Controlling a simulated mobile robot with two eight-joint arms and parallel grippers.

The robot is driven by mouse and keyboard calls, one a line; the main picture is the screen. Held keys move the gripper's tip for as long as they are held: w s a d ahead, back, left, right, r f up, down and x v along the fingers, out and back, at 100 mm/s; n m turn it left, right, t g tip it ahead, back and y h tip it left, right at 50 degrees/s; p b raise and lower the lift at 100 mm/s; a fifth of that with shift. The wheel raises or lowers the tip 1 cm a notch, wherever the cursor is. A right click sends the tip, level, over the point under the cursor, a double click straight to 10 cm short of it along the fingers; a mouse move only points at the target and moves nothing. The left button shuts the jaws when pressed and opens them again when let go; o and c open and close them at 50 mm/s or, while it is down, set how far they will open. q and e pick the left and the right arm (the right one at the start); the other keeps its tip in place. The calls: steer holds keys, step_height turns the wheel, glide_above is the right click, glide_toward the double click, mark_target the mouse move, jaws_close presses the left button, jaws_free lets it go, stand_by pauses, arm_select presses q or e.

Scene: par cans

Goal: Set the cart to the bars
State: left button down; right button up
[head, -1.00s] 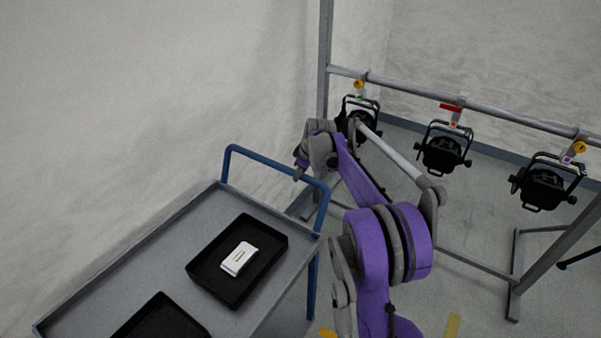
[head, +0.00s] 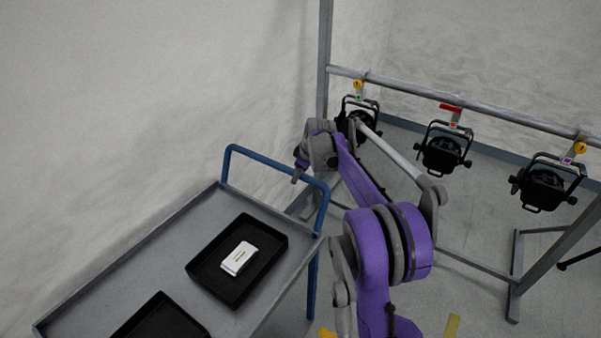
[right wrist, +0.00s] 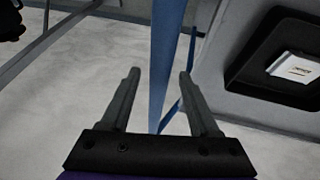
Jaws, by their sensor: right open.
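The grey cart (head: 203,212) stands at the lower left of the head view, with a blue tubular handle (head: 262,159) at its far end. Short yellow bars (head: 452,325) are marked on the floor at the bottom; another (head: 326,334) is partly cut off near the cart. My right gripper (head: 299,168) is at the handle, partly hidden by its wrist. In the right wrist view it (right wrist: 158,85) is open, and a blue handle bar (right wrist: 166,60) appears between its fingers; I cannot tell if they touch. My left gripper is not in view.
A black tray (head: 262,237) on the cart holds a small white box (head: 236,262); a second black tray (head: 160,323) is nearer. A rack's grey crossbar (head: 400,84) carries black lamps (head: 442,154) at right. A pale wall stands close along the cart's left.

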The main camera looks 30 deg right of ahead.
steer(key=v, duration=1)
steer(key=shift+s+r, duration=0.2)
steer(key=shift+r, duration=0.15)
steer(key=s+a+f+m, duration=0.2)
steer(key=s+a+f, duration=0.1)
steer(key=s+a, duration=0.7)
steer(key=s+a+f+m, duration=0.1)
steer(key=s+a+f, duration=0.1)
steer(key=s+a, duration=0.8)
steer(key=s+a+f+m, duration=0.2)
steer(key=s+a+f, duration=0.3)
steer(key=s+f, duration=0.2)
steer(key=shift+s+a+f+t, duration=0.3)
steer(key=shift+s+f+t, duration=0.1)
steer(key=shift+s, duration=0.65)
